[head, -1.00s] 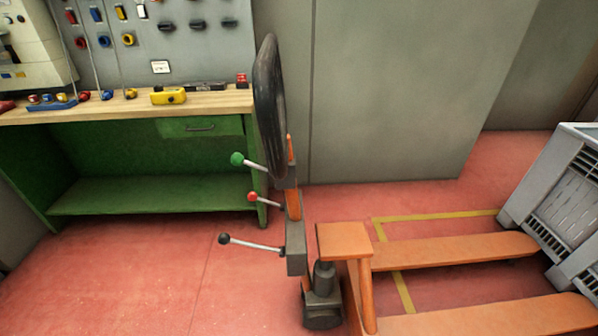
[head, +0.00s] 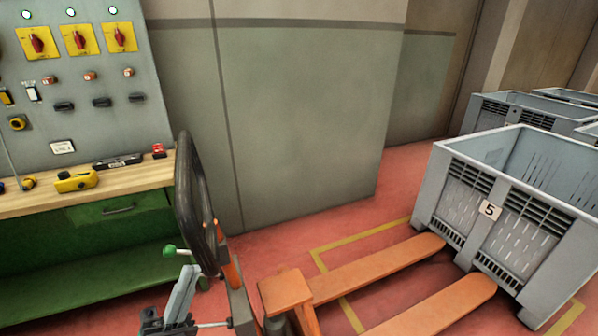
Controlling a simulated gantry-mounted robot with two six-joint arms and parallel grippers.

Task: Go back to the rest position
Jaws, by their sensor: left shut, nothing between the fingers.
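My left gripper (head: 187,276) shows at the bottom of the head view, left of the middle. It is grey, points upward, and is shut with nothing between its fingers. In the picture it overlaps the levers of an orange pallet truck (head: 288,290); I cannot tell how far apart they are. My right gripper is not in view. No cork stoppers are in view.
The truck's black handle loop (head: 186,200) rises beside my left gripper. A green workbench (head: 90,285) with a wooden top stands at the left under a switch panel (head: 90,130). A grey crate (head: 465,205) marked 5 stands at the right. Red floor lies between.

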